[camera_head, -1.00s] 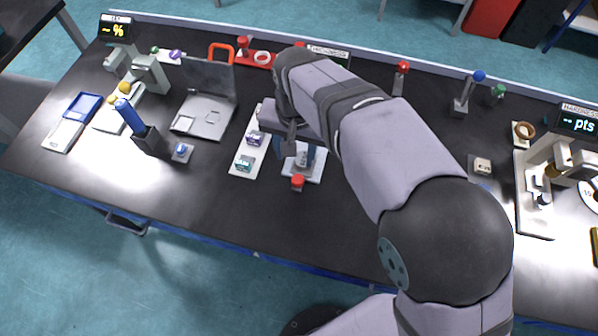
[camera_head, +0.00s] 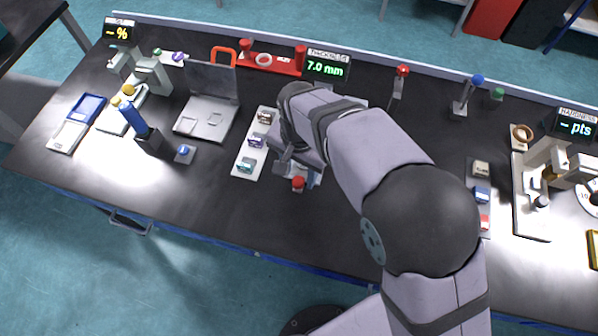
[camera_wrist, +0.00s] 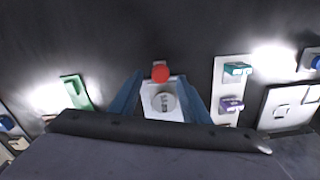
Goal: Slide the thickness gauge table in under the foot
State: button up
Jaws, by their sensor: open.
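The thickness gauge table is a pale plate with a red knob (camera_head: 298,184) at its front end, mostly hidden under my arm in the head view. In the wrist view the plate carries a grey lettered round piece (camera_wrist: 163,102), and the red knob (camera_wrist: 160,73) is beyond it. My gripper (camera_wrist: 161,86) is open, with one blue finger on each side of the plate. I cannot tell whether the fingers touch it. The thickness display (camera_head: 327,67) behind reads 7.0 mm. The foot cannot be made out in either view.
A white strip with several small blocks (camera_head: 240,166) lies just left of the table. A blue-handled tool (camera_head: 135,120) and an open grey case (camera_head: 205,120) stand further left. The hardness tester (camera_head: 535,210) is at right. The bench in front of the red knob is clear.

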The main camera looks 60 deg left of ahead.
jog(key=shift+f, duration=1)
grip_shut()
jog(key=w+a+p, duration=0.1)
jog(key=w+a, duration=0.7)
jog(key=shift+r, duration=0.15)
grip_release()
jog(key=shift+w+a, duration=0.1)
